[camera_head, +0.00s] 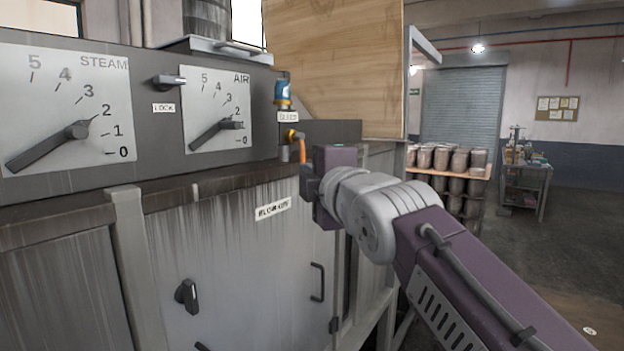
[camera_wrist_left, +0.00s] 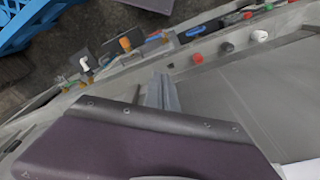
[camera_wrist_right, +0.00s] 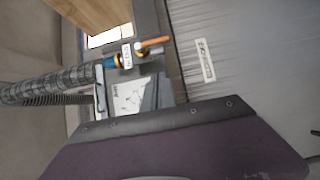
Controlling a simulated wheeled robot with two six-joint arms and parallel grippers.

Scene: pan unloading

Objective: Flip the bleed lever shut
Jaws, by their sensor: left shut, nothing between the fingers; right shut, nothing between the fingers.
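The bleed lever (camera_head: 302,152) is an orange handle on a small brass valve under the BLEED label (camera_head: 288,117), at the right end of the gauge panel. In the head view it points mostly down. In the right wrist view the lever (camera_wrist_right: 155,42) shows clear beyond the fingers, with a gap between them. My right gripper (camera_head: 306,186) is just below and beside the lever, shut and empty; its fingers also show in the right wrist view (camera_wrist_right: 162,91). My left gripper (camera_wrist_left: 163,92) shows only in its wrist view, shut and empty.
STEAM (camera_head: 100,100) and AIR (camera_head: 215,105) gauges and a LOCK knob (camera_head: 170,81) are on the panel left of the lever. A blue-capped fitting (camera_head: 283,92) stands above it. A cabinet door (camera_head: 235,255) with a handle is below. Open floor lies right.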

